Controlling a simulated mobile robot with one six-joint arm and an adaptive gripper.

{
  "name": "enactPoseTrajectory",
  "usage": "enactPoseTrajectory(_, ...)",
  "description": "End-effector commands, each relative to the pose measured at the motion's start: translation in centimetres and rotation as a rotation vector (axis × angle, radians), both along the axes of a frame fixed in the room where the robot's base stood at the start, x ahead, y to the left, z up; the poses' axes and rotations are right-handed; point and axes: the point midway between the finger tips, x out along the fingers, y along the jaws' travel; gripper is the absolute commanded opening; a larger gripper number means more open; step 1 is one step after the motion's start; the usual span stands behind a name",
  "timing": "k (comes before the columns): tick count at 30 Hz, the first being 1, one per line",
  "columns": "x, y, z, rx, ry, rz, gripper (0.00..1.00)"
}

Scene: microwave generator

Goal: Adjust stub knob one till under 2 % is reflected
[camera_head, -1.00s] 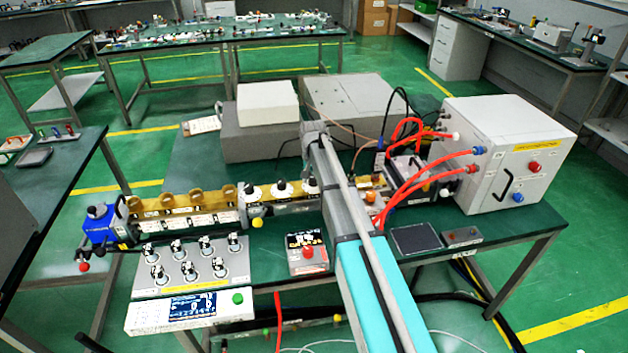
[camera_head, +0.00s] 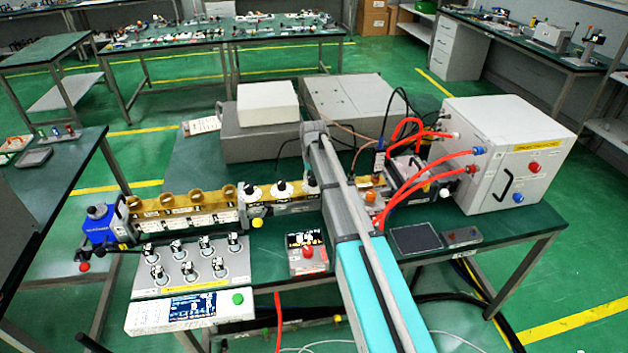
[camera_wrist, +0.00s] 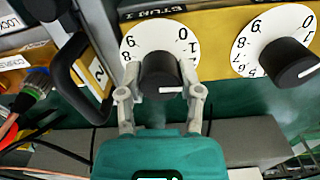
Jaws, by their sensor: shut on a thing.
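Stub knob one is a black knob (camera_wrist: 160,76) on a white numbered dial (camera_wrist: 140,40). In the wrist view it sits below an upside-down label reading STUB 1 (camera_wrist: 152,11). My gripper (camera_wrist: 160,70) is shut on the knob, one finger on each side. The knob's white mark (camera_wrist: 168,90) faces the bottom of the picture; I cannot read the exact setting. In the head view my arm partly covers this knob. A console screen (camera_head: 192,306) and a small panel screen (camera_head: 304,239) are lit, but their figures are too small to read.
A second dial knob (camera_wrist: 289,62) is close on the right in the wrist view. A black handle (camera_wrist: 75,75) and cables stand close on the left. Red hoses (camera_head: 425,180) run to a white cabinet (camera_head: 515,155) right of my arm.

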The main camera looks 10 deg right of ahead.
Motion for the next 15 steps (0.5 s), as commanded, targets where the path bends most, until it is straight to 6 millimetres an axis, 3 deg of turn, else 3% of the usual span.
enactPoseTrajectory(10,-0.03,0.0,-0.01,0.0,0.001,0.018,0.0)
enactPoseTrajectory(11,-0.04,0.0,-0.01,0.0,0.001,0.018,0.49)
enactPoseTrajectory(15,-0.02,-0.01,-0.01,0.0,0.0,0.017,0.75)
